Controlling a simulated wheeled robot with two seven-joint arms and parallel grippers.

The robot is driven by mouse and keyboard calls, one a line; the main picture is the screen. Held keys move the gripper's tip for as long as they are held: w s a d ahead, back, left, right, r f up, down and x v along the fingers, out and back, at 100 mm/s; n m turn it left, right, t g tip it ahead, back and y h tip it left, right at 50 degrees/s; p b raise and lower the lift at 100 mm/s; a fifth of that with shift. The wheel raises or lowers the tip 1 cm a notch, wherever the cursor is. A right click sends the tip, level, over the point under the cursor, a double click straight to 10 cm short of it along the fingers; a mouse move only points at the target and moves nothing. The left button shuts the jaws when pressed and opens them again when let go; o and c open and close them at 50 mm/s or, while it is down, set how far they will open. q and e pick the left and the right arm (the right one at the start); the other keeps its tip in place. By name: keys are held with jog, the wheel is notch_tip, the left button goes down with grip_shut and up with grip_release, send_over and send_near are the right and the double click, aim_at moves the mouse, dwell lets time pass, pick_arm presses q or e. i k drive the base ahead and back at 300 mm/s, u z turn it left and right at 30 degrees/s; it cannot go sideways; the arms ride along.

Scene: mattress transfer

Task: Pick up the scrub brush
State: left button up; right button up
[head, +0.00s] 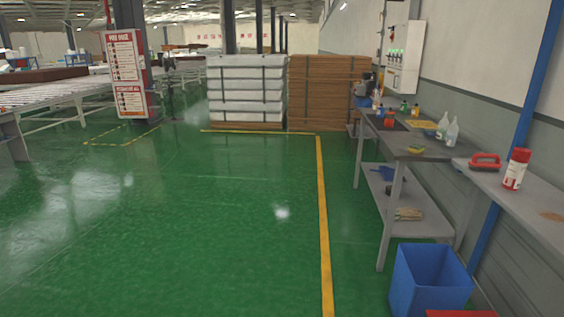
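A red scrub brush (485,162) with a looped handle lies on the near grey shelf (535,217) at the right. It is close to the shelf's back left end. A white and red bottle with a red cap (516,170) stands upright just to its right. Neither of my grippers is in view, and nothing is touching the brush.
A grey workbench (420,150) with bottles and a yellow-green item stands beyond the shelf. A blue bin (430,278) sits on the floor below. A blue post (520,115) rises behind the shelf. Green floor (200,230) left of the yellow line (322,225) is clear.

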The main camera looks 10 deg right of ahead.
aim_at(490, 166)
jog(key=z, duration=0.05)
jog(key=i, duration=2.05)
jog(key=z, duration=0.75)
jog(key=i, duration=1.6)
jog(key=z, duration=1.1)
